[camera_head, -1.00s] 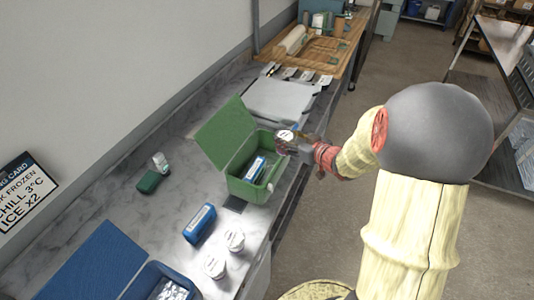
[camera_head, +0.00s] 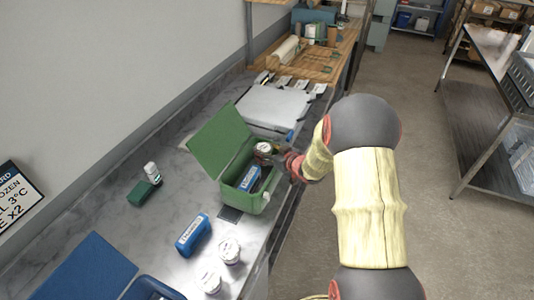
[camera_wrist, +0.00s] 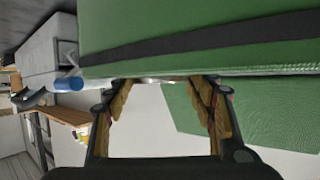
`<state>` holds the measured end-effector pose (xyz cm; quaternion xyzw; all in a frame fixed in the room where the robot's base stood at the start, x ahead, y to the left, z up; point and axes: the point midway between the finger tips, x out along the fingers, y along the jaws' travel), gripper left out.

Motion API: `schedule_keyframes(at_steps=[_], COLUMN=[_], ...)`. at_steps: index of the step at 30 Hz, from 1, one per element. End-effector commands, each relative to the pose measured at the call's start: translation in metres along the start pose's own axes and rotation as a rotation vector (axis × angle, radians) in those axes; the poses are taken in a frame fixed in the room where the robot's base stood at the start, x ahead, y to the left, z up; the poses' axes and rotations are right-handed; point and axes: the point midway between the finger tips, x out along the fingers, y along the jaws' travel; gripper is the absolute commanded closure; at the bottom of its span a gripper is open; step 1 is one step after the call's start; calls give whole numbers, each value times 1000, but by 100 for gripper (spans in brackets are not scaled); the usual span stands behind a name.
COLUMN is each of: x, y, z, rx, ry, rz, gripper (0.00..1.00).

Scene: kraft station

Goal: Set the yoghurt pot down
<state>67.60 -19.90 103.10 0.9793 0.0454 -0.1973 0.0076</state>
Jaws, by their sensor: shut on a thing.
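The yoghurt pot (camera_head: 264,148) is a small pot with a pale lid. My gripper (camera_head: 272,152) is shut on it at the far end of the open green box (camera_head: 240,201). The pot appears to be at or just inside the box's rim; I cannot tell whether it touches the bottom. In the wrist view the gripper fingers (camera_wrist: 163,88) reach to the green box wall (camera_wrist: 200,25), which hides nearly all of the pot. A blue and white pack (camera_head: 249,179) lies inside the box, nearer the camera.
The green lid (camera_head: 218,140) stands open on the left. Two white-lidded pots (camera_head: 229,250) and a blue pack (camera_head: 193,234) stand in front of the box. A blue box (camera_head: 150,288) is at the bottom. A grey board (camera_head: 275,107) lies behind.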

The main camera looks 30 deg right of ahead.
Motion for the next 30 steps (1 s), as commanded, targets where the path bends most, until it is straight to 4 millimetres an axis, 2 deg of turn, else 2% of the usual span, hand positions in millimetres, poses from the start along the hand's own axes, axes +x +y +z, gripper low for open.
schedule_keyframes(at_steps=[2, 9, 25, 26, 30], x=[3, 3, 7, 7, 7], y=[1, 1, 1, 0, 0], z=[6, 5, 16, 16, 17], rx=[-1, -2, -2, -1, -1], ry=[3, 4, 4, 2, 1], rz=[1, 1, 1, 1, 1], gripper=[75, 75, 75, 45, 38])
